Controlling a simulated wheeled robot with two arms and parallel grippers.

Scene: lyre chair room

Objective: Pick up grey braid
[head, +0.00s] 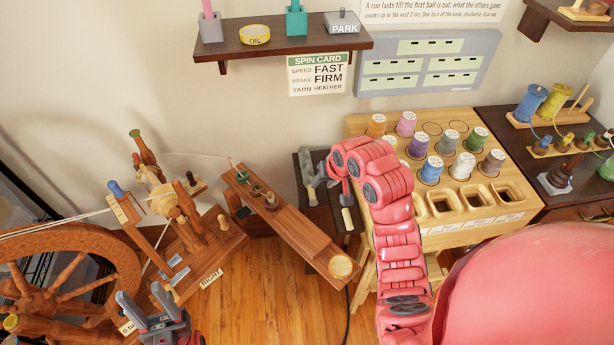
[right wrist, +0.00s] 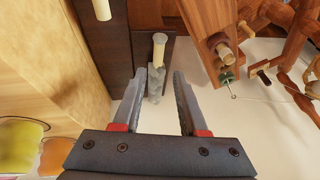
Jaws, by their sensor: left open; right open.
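The grey braid (right wrist: 153,86) is a lumpy, pale grey strand beside a cream peg (right wrist: 159,46) on a dark wooden stand. In the right wrist view it shows between the fingertips of my right gripper (right wrist: 160,73), nearer the left finger. The jaws are open, and I cannot tell how far beyond the tips the braid lies. In the head view my right arm reaches over this stand, and its pink links partly hide the gripper. My left gripper (head: 145,297) is open and empty at the lower left, in front of the spinning wheel.
A spinning wheel (head: 75,255) stands at the left, with a long wooden board (head: 290,228) beside it. A light wooden rack (head: 470,225) with several thread spools stands to the right. A shelf (head: 290,42) hangs above. Open floor shows below the board.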

